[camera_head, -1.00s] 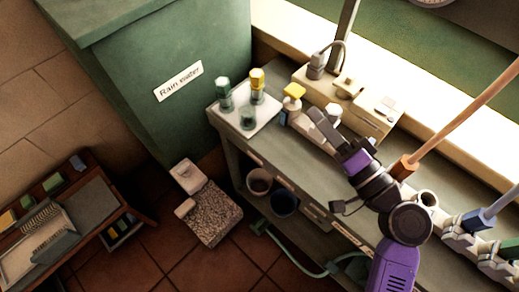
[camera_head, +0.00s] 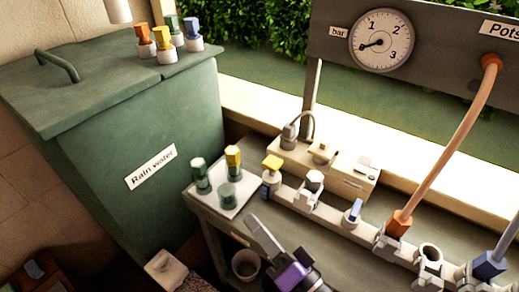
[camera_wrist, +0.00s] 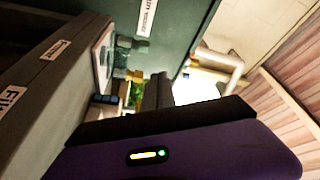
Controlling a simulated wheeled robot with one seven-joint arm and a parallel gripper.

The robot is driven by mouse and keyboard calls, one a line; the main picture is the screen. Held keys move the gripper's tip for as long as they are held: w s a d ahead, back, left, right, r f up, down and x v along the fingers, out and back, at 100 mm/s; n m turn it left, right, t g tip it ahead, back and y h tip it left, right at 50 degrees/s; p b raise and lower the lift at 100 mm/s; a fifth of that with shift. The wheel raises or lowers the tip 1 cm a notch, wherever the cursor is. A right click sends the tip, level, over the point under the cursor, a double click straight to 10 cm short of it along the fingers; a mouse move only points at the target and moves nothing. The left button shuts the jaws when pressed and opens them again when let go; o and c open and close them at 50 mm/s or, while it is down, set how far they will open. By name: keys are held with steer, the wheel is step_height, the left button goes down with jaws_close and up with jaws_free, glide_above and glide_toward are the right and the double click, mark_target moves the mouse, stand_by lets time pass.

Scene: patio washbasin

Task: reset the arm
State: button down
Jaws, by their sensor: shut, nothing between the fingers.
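My gripper (camera_head: 256,224) shows at the bottom middle of the head view, dark fingers with a purple wrist behind them. The fingers are together with nothing between them. They point up and left in the picture, near the front edge of the bench (camera_head: 290,215), apart from the fittings. In the wrist view the purple and black gripper body fills the lower part, with a dark finger (camera_wrist: 165,88) beyond it. The rest of my arm is cut off by the head view's lower edge.
A white tray (camera_head: 213,208) with green and yellow-topped fittings stands at the bench's left end. A manifold rail (camera_head: 335,215) with valves and an orange hose (camera_head: 455,140) runs along the bench. A green rain water tank (camera_head: 110,135) stands left. A pot (camera_head: 245,265) sits below.

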steer(key=s+d+f+m+t+h, duration=0.1)
steer(key=d+h, duration=0.2)
steer(key=d, duration=0.2)
steer(key=s+d+f+m+t+h, duration=0.1)
steer(key=s+d+h, duration=0.1)
steer(key=d+h, duration=0.2)
steer(key=s+d+f+m+h, duration=0.1)
steer(key=d+h, duration=0.3)
steer(key=d, duration=0.1)
steer(key=shift+s+d+f+t, duration=0.25)
steer(key=shift+d+t, duration=0.1)
steer(key=shift+t, duration=0.05)
steer(key=s+d+n+g+h, duration=0.1)
steer(key=s+d+n, duration=0.2)
steer(key=s, duration=0.9)
steer(key=s+d+n+g+p, duration=0.1)
steer(key=s+d+n, duration=0.3)
steer(key=s, duration=0.7)
steer(key=shift+s+r+g+h, duration=0.35)
steer(key=shift+r+g+h, duration=0.05)
steer(key=shift+d, duration=0.1)
